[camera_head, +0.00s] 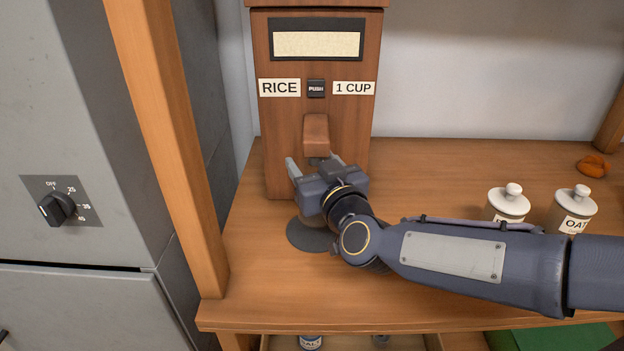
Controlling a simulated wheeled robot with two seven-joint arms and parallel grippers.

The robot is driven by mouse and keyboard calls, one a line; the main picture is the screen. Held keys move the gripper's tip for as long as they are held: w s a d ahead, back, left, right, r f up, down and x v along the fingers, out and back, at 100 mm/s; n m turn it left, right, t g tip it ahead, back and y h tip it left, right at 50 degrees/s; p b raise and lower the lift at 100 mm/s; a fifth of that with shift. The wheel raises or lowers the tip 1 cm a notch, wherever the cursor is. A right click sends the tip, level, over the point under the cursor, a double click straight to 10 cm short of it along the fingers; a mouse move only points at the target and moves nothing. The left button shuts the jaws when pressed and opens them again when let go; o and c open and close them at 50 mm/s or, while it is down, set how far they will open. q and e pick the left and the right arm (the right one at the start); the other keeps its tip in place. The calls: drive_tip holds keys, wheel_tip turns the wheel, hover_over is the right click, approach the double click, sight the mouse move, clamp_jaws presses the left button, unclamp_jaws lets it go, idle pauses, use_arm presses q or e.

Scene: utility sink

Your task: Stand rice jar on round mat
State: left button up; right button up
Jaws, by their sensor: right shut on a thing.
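The dark round mat (303,236) lies on the wooden counter in front of the rice dispenser (318,120). My right gripper (314,164) is low in front of the dispenser, just below its wooden spout (316,133), and above the back of the mat. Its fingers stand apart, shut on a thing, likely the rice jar. The hand hides that thing almost wholly, so I cannot tell whether it touches the mat or counter. My right forearm covers the mat's right side. My left gripper is out of view.
Two white lidded jars stand at the right behind my forearm: a nearer one (508,202) and one labelled OAT (573,206). An orange object (593,165) lies at the back right. A wooden post (170,150) and a grey cabinet (70,120) bound the left side.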

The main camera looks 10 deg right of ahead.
drive_tip(key=shift+w+f+b, duration=0.15)
drive_tip(key=shift+f+b, duration=0.1)
drive_tip(key=shift+f, duration=0.6)
drive_tip(key=shift+w+f+b, duration=0.1)
drive_tip(key=shift+f+b, duration=0.15)
drive_tip(key=shift+f, duration=0.6)
drive_tip(key=shift+f, duration=0.15)
drive_tip(key=shift+f+b, duration=0.15)
drive_tip(key=shift+b, duration=0.15)
drive_tip(key=o, duration=1.6)
drive_tip(key=shift+r+p, duration=0.3)
drive_tip(key=s, duration=0.4)
drive_tip(key=s+d, duration=0.1)
drive_tip(key=s, duration=0.3)
drive_tip(key=s+d, duration=0.1)
drive_tip(key=s, duration=0.2)
drive_tip(key=shift+s+d+p, duration=0.1)
drive_tip(key=shift+s+p, duration=0.2)
drive_tip(key=shift+s, duration=0.1)
drive_tip(key=shift+f, duration=0.1)
